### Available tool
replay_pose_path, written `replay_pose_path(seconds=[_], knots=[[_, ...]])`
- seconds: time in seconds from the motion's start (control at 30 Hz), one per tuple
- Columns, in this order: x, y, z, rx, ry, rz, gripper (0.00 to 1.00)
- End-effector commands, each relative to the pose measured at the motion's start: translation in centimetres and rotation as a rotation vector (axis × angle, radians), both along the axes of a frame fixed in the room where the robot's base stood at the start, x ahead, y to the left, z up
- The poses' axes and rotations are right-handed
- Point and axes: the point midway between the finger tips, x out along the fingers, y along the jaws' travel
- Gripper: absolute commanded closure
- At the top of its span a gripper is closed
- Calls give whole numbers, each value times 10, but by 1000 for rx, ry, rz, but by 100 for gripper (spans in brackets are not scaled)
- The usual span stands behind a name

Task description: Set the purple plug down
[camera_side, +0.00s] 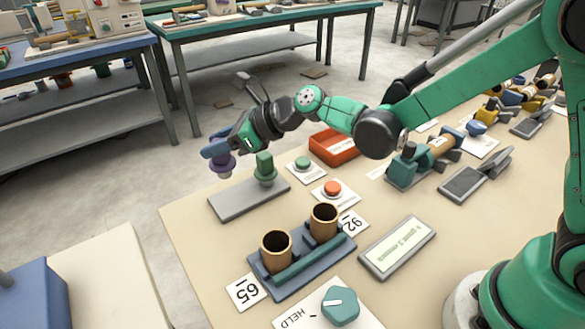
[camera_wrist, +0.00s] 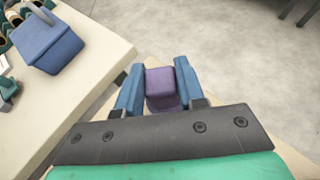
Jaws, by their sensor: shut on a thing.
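The purple plug (camera_side: 222,163) is in my gripper (camera_side: 216,150), in the side view at the far left end of the grey plate (camera_side: 250,199). In the wrist view, the purple plug (camera_wrist: 161,86) sits between the two blue fingers of my gripper (camera_wrist: 158,88), which are shut on it. The plug appears upright and above the plate's far left end; I cannot tell whether its base touches. A green plug (camera_side: 264,168) stands upright on the plate to the right of the purple one.
Close by are a green button (camera_side: 303,163), a red button (camera_side: 332,188) and an orange tray (camera_side: 334,146). Two brass cups (camera_side: 277,251) stand in a blue holder (camera_side: 300,272) in front. The table edge is just left of the plate.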

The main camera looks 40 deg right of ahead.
Motion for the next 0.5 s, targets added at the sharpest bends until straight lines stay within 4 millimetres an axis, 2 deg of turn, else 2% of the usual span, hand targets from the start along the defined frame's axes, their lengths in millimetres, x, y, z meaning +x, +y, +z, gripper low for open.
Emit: replay_pose_path(seconds=[0.1, 0.27, 0.5], knots=[[1, 0, -17, 0, 0, 0, 100], [0, 0, -28, 0, 0, 0, 100], [0, 0, -56, 0, 0, 0, 100]])
